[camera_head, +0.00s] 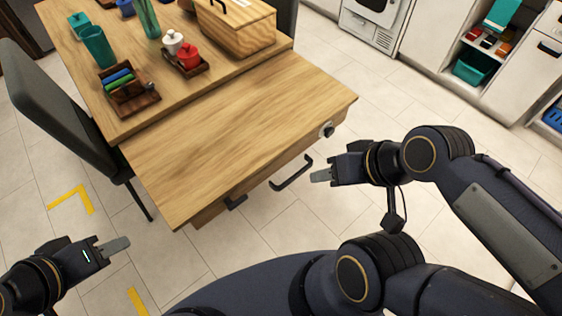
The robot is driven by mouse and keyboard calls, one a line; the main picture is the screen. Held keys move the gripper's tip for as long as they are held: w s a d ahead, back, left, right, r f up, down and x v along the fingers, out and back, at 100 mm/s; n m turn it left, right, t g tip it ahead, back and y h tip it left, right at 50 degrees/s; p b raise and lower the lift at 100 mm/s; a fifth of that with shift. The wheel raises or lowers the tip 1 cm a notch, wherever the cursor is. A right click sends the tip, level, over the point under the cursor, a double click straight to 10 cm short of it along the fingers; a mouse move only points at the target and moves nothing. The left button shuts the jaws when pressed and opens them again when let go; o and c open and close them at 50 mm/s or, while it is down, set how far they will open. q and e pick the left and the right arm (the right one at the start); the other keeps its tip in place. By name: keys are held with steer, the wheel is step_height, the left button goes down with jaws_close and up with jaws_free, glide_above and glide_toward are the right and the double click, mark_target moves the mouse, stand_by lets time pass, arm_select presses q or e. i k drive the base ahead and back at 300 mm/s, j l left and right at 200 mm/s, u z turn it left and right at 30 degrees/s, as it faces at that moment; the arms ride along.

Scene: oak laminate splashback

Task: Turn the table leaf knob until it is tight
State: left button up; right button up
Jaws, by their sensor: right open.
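The table leaf (235,135) is the bare wooden panel at the near end of the table. My left gripper (116,246) is at lower left, well away from the leaf and knob. Its fingers overlap in this view, so its opening does not show; I see nothing held in it.
A black handle (292,173) juts out below the leaf's front edge, left of my right gripper. A dark chair (68,108) stands at the table's left side. Cups, a condiment tray and a wooden box (237,27) stand on the table's far part. The leaf top is clear.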

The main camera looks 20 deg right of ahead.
mark_target(328, 132)
steer(key=z, duration=1.25)
